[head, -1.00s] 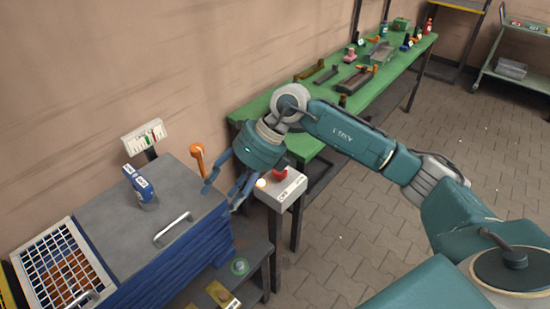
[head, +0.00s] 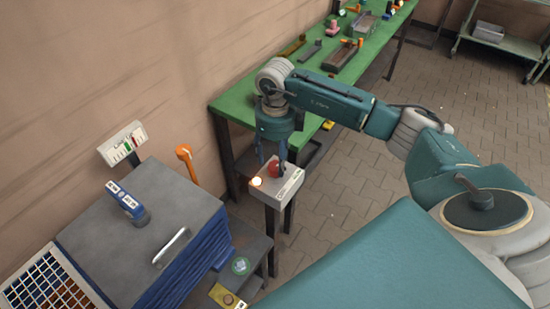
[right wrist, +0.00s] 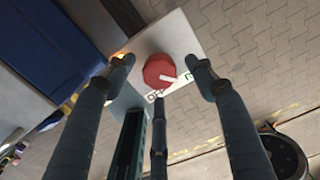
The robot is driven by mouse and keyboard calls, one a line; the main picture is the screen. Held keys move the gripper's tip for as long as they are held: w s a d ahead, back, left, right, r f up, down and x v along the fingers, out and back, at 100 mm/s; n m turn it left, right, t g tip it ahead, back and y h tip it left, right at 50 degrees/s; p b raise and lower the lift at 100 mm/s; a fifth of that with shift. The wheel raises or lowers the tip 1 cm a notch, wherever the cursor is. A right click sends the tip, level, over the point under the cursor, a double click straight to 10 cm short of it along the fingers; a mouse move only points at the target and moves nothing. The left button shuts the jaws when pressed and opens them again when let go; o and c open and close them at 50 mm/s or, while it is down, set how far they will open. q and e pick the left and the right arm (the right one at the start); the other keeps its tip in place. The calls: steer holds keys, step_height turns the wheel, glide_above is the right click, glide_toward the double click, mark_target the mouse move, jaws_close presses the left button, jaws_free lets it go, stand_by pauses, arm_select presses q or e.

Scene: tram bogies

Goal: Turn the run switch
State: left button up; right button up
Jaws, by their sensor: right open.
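The run switch (head: 274,169) is a red knob on top of a pale box on a dark stand. In the right wrist view the red knob (right wrist: 159,70) shows a white pointer aimed right, with lettering below it on the box face. My right gripper (head: 272,160) points down over the box, its fingers around the knob. In the right wrist view my right gripper (right wrist: 163,75) is open, with fingers apart on either side of the knob; I cannot tell whether any touches it. My left gripper is not in view.
A lit lamp (head: 256,182) sits on the box beside the knob. A blue cabinet with a grey top (head: 160,225) stands to the left, with an orange lever (head: 185,153) behind it. A green bench (head: 235,101) lies behind. Paved floor (head: 350,190) to the right is clear.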

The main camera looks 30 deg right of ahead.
steer(key=shift+f, duration=0.45)
steer(key=shift+s+f, duration=0.25)
steer(key=shift+w, duration=0.1)
steer(key=c, duration=1.1)
steer(key=shift+c, duration=0.2)
